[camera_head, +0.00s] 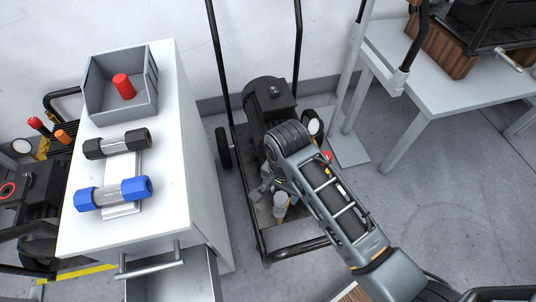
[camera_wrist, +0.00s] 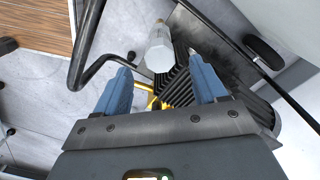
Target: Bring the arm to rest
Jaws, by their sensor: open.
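My arm (camera_head: 337,199) reaches up from the lower right in the head view and is bent near the middle, in front of the pressure washer (camera_head: 268,98). The gripper end is hidden behind the arm in the head view. In the wrist view my gripper (camera_wrist: 165,85) shows two blue fingers spread apart with nothing between them. Beyond the fingers are the washer's black ribbed part, a whitish bottle-shaped part (camera_wrist: 159,50) and a bit of yellow. I cannot tell the distance from the fingers to these parts.
A white cabinet (camera_head: 190,150) at left bears a grey bin (camera_head: 148,100) with a red piece (camera_head: 123,86), a black-ended cylinder (camera_head: 117,144) and a blue-ended cylinder (camera_head: 114,193). Its drawer (camera_head: 172,280) is open. A grey table (camera_head: 430,85) stands at right.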

